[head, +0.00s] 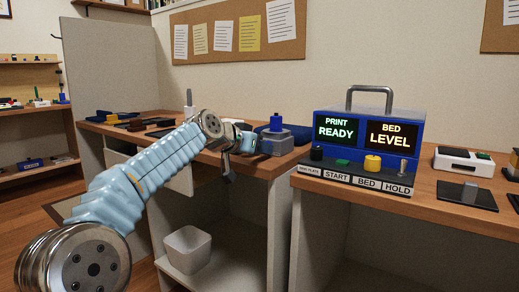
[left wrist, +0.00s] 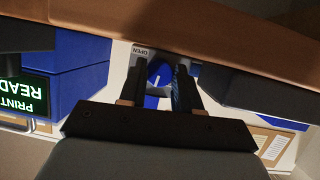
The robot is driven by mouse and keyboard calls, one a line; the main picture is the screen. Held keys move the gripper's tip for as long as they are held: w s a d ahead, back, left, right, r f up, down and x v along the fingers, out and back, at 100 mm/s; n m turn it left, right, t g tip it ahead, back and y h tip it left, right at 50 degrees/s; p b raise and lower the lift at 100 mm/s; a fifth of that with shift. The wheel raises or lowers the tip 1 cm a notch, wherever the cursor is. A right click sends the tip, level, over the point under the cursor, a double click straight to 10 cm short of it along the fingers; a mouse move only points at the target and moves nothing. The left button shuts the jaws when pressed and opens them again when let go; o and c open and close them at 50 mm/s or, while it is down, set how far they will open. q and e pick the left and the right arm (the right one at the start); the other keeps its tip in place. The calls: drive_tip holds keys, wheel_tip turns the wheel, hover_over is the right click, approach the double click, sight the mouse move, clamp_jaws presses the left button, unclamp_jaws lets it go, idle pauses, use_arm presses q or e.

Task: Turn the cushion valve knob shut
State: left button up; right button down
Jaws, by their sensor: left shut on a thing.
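The blue cushion valve knob (left wrist: 159,74), with a white pointer mark, shows in the left wrist view, which is upside down. It sits on a small grey panel labelled OPEN (left wrist: 141,52). My left gripper (left wrist: 160,68) has one finger on each side of the knob and is shut on it. In the head view the left gripper (head: 261,145) reaches the front of a grey unit (head: 284,142) with a blue top part (head: 276,123), at the desk's right end. The knob's front is hidden there by the gripper. My right gripper is not in view.
Right of the gap between desks stands a blue console (head: 374,158) with PRINT READY and BED LEVEL screens and a control strip. A white bin (head: 188,249) is below. A white device (head: 464,161) is further right. Dark tools (head: 133,123) lie on the left desk.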

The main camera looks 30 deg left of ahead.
use_arm(q)
drive_tip(key=shift+n+h, duration=0.5)
drive_tip(key=shift+n, duration=0.1)
drive_tip(key=o, duration=1)
drive_tip(key=shift+o, duration=0.2)
drive_tip(key=v, duration=1.3)
drive_tip(key=shift+s+b, duration=0.4)
drive_tip(key=shift+r, duration=0.1)
